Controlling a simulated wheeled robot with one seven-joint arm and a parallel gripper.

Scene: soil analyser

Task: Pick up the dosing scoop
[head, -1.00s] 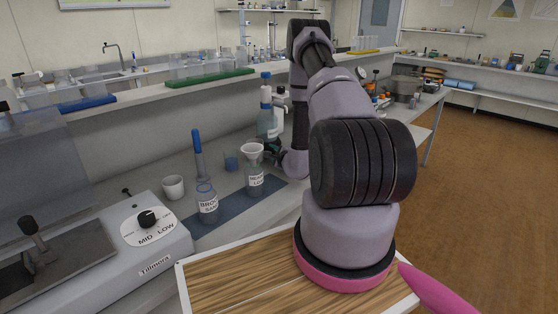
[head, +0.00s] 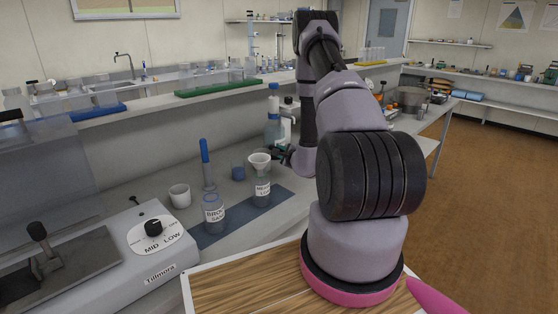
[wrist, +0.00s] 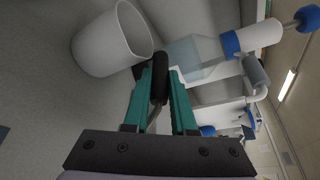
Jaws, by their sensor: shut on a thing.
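In the wrist view, the teal fingers of my gripper (wrist: 160,78) are closed on a dark, rounded handle. I take it to be the dosing scoop (wrist: 159,66). Its far end is not clear; a pale, wide-mouthed cup (wrist: 100,45) is right beside it, and I cannot tell whether the two are joined. In the head view my arm hides most of the gripper and the held thing, close to the blue-topped dispenser bottle. That bottle (head: 273,128) also shows in the wrist view (wrist: 200,58), just right of the fingers.
The grey Tillmora device (head: 150,250) is at front left. A raised shelf (head: 150,112) runs behind.

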